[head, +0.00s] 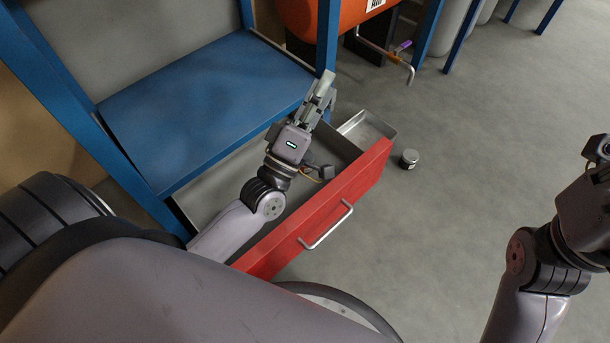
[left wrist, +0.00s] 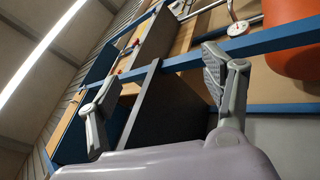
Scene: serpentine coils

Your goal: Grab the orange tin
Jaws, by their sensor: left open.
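I cannot make out an orange tin in either view. My left gripper (head: 318,100) is above the far end of the open red drawer (head: 325,205), beside the blue frame post. In the left wrist view its fingers (left wrist: 158,82) are spread wide with nothing between them. My arm hides part of the drawer's inside. At my right arm in the right of the head view, the fingers are outside the picture.
A blue shelf (head: 200,105) is above the drawer. A metal tray (head: 368,130) is at its far end. A small grey tin (head: 409,158) is on the floor beside it. A large orange tank (head: 325,17) is behind. The grey floor (head: 480,150) at right is mostly clear.

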